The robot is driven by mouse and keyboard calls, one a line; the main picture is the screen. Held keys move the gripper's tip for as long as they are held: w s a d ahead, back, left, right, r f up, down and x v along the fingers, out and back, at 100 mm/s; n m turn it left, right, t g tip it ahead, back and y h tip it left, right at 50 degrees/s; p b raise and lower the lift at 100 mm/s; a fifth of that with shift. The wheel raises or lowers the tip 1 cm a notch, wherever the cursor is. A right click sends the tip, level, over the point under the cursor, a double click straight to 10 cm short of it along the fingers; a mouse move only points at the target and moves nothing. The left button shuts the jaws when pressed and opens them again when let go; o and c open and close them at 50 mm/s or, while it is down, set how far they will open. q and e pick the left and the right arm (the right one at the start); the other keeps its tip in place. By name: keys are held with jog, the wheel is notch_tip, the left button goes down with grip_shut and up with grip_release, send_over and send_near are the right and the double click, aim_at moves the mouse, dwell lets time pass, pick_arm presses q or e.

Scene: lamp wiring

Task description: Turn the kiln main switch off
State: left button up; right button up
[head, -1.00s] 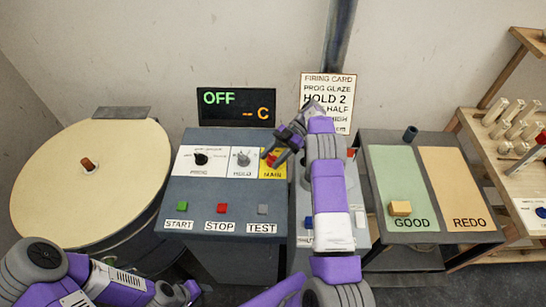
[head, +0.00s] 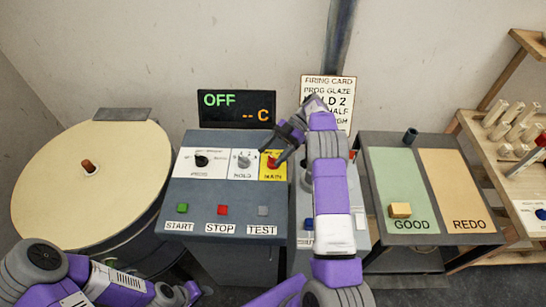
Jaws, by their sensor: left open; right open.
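The kiln main switch (head: 272,162) is a red knob on the yellow MAIN plate (head: 272,174), at the right end of the kiln's control panel (head: 228,226). The display (head: 236,109) above the panel reads OFF and "-- C". My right gripper (head: 270,157) is open, with its fingers at or just above the red knob; I cannot tell whether they touch it. My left gripper (head: 190,292) is low at the bottom left, away from the panel, and open.
PROG (head: 201,160) and HOLD (head: 243,160) knobs sit left of the main switch. START (head: 182,208), STOP (head: 222,210) and TEST (head: 263,210) buttons lie below. The round kiln lid (head: 85,185) is at left, and a GOOD/REDO table (head: 425,239) at right.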

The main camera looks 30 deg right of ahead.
aim_at(273, 158)
notch_tip(273, 158, up, 7)
jog(key=shift+f+p, duration=0.2)
jog(key=shift+p, duration=0.8)
